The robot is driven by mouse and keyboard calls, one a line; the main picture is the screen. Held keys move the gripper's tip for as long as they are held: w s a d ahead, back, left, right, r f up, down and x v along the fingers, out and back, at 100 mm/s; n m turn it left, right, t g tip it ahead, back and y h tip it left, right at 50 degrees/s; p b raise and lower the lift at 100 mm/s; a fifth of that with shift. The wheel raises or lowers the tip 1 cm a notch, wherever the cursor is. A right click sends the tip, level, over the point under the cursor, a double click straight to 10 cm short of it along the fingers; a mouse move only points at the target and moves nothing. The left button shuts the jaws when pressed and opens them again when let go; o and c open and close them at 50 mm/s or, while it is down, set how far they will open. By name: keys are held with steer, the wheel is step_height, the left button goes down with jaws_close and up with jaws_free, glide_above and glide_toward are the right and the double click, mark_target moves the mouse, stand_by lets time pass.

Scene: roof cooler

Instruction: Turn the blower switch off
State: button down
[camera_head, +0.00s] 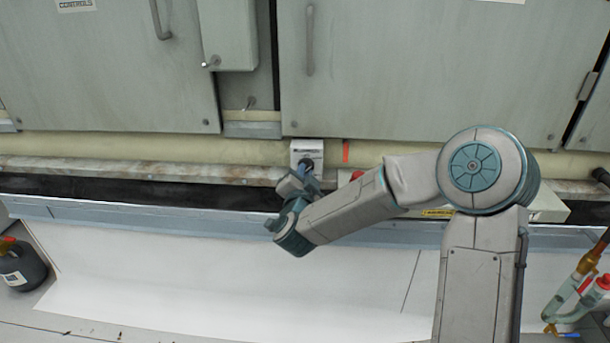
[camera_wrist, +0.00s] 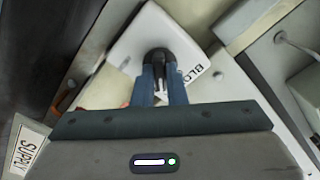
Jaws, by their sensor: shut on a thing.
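The blower switch is a dark round knob (camera_wrist: 159,60) on a small white box (camera_wrist: 150,28) labelled "BLO...", partly covered by my fingers. In the head view the white box (camera_head: 307,150) is mounted low on the cream rail below the cabinet doors. My gripper (camera_wrist: 160,80) is shut on the knob, its two blue-grey fingers on either side of it. In the head view my gripper (camera_head: 306,170) reaches up to the box from below. The knob's pointer direction is hard to tell.
A "SUPPLY" label (camera_wrist: 28,148) shows at lower left in the wrist view. A red button (camera_head: 357,175) lies right of the box, partly behind my arm. A dark jug (camera_head: 20,266) stands at left and a torch-like tool (camera_head: 580,290) at right. The white sheet (camera_head: 200,265) is clear.

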steer(key=shift+n+b, duration=0.95)
steer(key=shift+n, duration=3.05)
steer(key=c, duration=1.5)
jaws_free()
steer(key=shift+o, duration=0.2)
steer(key=shift+s, duration=0.15)
steer(key=s+p, duration=0.1)
steer(key=s, duration=1.2)
steer(key=shift+s+a+p, duration=0.2)
steer(key=shift+s+p, duration=0.1)
steer(key=shift+p, duration=0.05)
